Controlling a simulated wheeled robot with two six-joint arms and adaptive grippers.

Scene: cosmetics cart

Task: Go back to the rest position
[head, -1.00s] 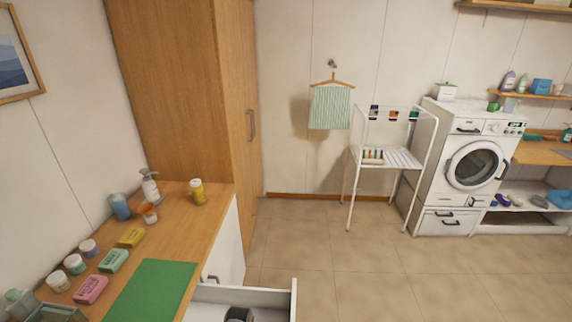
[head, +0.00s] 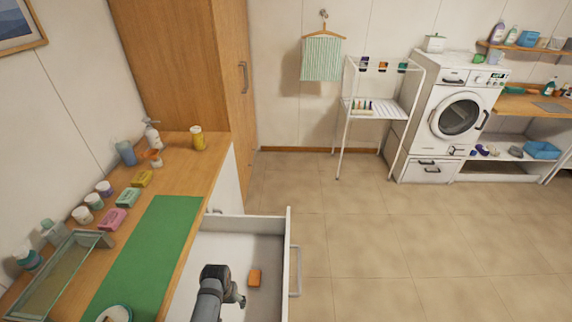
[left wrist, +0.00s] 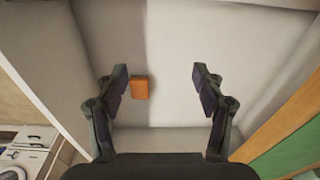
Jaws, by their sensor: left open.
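My left gripper (head: 240,300) reaches over the open white drawer (head: 287,240) at the bottom of the head view. In the left wrist view the left gripper (left wrist: 160,85) has its two fingers wide apart, with nothing between them that it grips. An orange block (head: 254,277) lies on the drawer floor just right of the gripper. In the left wrist view the orange block (left wrist: 139,88) shows beside the left finger, seemingly below it and apart. My right gripper is in neither view.
A wooden counter (head: 180,170) with a green mat (head: 150,250) runs along the left. Soaps, jars, bottles and a glass tray (head: 62,275) stand on it. A white cart (head: 400,108) and a washing machine (head: 455,115) stand at the back. The tiled floor right of the drawer is clear.

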